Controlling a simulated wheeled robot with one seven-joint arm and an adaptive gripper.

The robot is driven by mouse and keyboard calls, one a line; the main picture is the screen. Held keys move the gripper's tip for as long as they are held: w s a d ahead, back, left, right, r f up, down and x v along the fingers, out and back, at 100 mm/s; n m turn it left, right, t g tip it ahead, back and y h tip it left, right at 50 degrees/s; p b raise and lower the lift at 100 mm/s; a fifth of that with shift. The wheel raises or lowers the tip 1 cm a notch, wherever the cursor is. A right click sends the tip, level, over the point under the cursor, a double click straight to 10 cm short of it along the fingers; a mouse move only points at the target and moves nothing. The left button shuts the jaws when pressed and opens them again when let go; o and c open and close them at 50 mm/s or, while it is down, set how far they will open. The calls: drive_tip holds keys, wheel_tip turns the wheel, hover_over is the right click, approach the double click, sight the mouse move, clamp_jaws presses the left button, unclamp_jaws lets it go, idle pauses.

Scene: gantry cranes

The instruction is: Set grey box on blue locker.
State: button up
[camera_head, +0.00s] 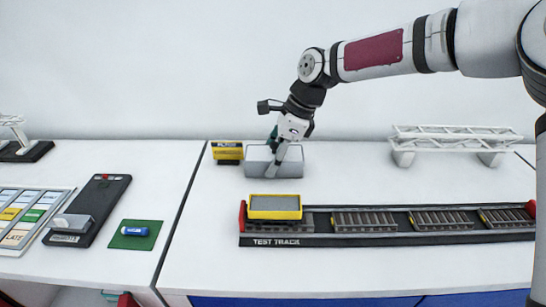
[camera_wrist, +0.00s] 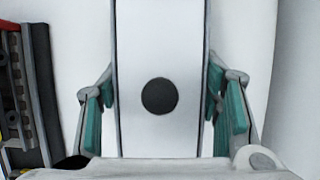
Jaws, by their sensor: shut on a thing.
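The black test track (camera_head: 340,240) with a yellow-rimmed grey tray (camera_head: 274,213) lies in front of the box. A white truss (camera_head: 455,138) stands at the right. A green mat (camera_head: 135,242) lies on the left table.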

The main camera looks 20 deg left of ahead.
drive_tip(key=o, duration=1.5)
drive_tip(key=shift+o, duration=0.2)
drive_tip(key=b+v, duration=0.1)
drive_tip(key=v, duration=1.1)
